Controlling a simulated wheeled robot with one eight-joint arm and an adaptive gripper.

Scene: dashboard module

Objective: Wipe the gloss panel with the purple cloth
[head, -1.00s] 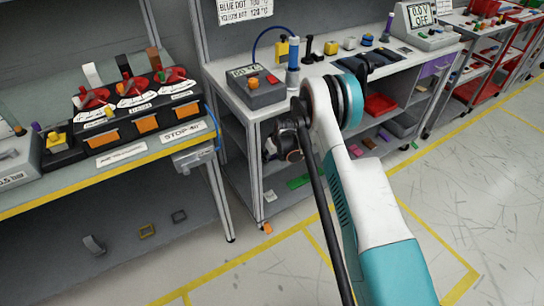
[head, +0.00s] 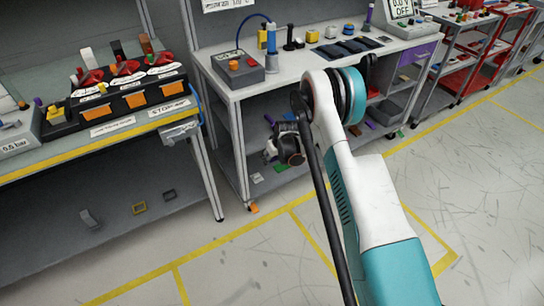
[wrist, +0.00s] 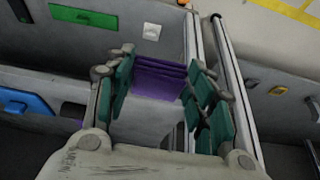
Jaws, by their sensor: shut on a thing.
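My gripper (wrist: 162,92) shows in the wrist view, with green-padded fingers on both sides of the purple cloth (wrist: 160,80). The cloth looks folded in layers, and the fingers are shut on it. It hangs clear of the floor, in front of a grey shelf surface. In the head view my arm reaches toward the middle bench, and its dark wrist end is low beside the bench's front legs. The cloth cannot be made out there. I cannot pick out the gloss panel with certainty in either view.
The middle bench (head: 300,68) holds a grey meter box (head: 238,68), a blue cylinder (head: 271,38) and a dark slotted tray (head: 347,48). A left bench with a yellow edge (head: 95,146) carries a black switch module (head: 125,95). Floor at the right is open.

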